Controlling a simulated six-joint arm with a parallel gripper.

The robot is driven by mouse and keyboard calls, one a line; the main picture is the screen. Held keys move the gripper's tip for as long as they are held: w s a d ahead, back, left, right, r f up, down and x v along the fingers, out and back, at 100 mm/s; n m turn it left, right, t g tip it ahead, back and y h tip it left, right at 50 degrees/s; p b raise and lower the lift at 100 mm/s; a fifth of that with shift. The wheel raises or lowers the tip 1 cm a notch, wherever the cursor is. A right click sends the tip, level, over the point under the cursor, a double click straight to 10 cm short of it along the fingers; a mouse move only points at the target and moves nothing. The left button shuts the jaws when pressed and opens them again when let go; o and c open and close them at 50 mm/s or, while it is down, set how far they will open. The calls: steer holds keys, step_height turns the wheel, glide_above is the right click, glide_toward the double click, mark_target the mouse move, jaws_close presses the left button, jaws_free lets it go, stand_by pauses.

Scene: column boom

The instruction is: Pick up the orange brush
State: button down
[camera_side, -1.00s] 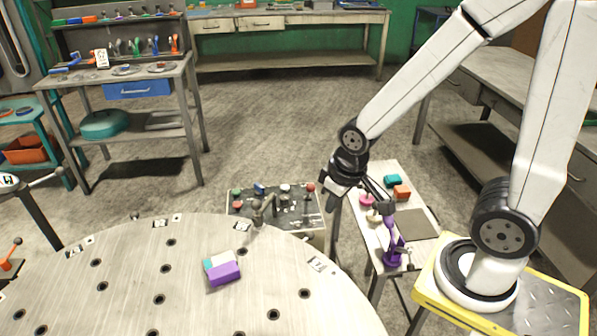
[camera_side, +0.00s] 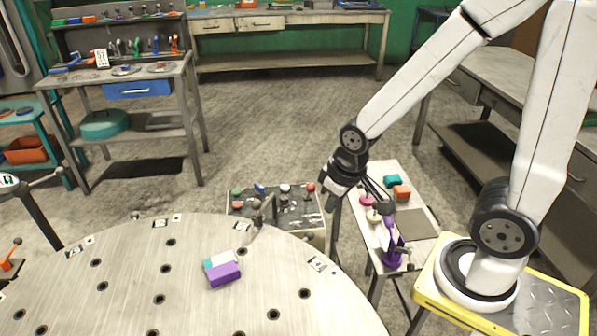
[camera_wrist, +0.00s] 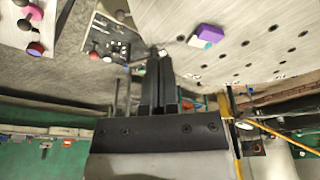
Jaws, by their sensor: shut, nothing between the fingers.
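My gripper (camera_side: 335,188) is in the air left of that table, apart from the orange object. In the wrist view my gripper's two dark fingers (camera_wrist: 158,57) are together with nothing between them. I cannot pick out the orange object in the wrist view.
The narrow table (camera_side: 421,203) also holds pink and cream knobbed items and a tall purple tool (camera_side: 392,250). A control panel (camera_side: 300,215) stands left of it. The round metal table (camera_side: 130,285) carries a purple, white and teal block (camera_side: 223,274).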

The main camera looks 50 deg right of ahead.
steer(key=c, duration=1.3)
jaws_free()
steer(key=o, duration=1.3)
steer(key=w+d+f+n, duration=0.2)
steer(key=w+d, duration=0.5)
steer(key=d, duration=0.3)
steer(key=n+g, duration=0.3)
steer(key=n, duration=0.4)
glide_above(401, 188)
steer(key=f, duration=1.6)
steer(key=shift+w+a+f, duration=0.15)
steer(key=shift+w+a, duration=0.1)
steer(key=shift+s+d+f, duration=0.25)
steer(key=shift+s+d, duration=0.1)
steer(key=shift+a+f, duration=0.15)
steer(key=shift+f, duration=3.7)
